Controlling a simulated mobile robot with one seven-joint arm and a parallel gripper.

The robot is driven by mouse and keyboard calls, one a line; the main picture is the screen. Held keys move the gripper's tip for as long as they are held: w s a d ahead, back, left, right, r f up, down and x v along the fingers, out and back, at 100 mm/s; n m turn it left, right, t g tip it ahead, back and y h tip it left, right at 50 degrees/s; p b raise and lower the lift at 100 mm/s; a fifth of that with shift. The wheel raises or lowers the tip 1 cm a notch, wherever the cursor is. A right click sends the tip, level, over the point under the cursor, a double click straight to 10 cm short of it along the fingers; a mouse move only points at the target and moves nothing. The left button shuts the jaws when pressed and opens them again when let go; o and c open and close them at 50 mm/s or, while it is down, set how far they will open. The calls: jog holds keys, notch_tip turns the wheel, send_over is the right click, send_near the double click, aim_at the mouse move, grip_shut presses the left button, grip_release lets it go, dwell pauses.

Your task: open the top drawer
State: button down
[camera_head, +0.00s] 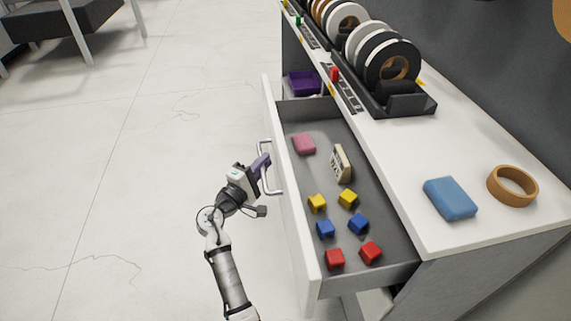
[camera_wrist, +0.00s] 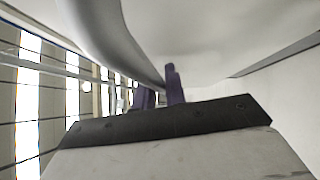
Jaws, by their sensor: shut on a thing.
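The top drawer (camera_head: 289,215) stands pulled out from the white-topped bench, and its inside shows. Its silver bar handle (camera_head: 266,152) is on the white front, facing left. My gripper (camera_head: 264,163) is at this handle, with its purple fingers shut on the bar. In the wrist view, the purple fingers (camera_wrist: 160,92) show close to the grey handle bar (camera_wrist: 108,35) and the pale drawer front. The exact contact between fingers and bar is partly hidden there.
On the bench top are a blue block (camera_head: 450,198), a tan tape ring (camera_head: 512,185) and a rack of rolls (camera_head: 392,65). A purple bin (camera_head: 303,83) is behind the drawer.

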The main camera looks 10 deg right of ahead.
jog(key=shift+s+a, duration=0.1)
jog(key=shift+a, duration=1.6)
jog(key=c, duration=1.5)
grip_release()
jog(key=shift+o, duration=0.2)
jog(key=b+v, duration=0.2)
jog(key=v, duration=1.1)
jog(key=shift+s+a, duration=0.2)
jog(key=shift+s, duration=0.15)
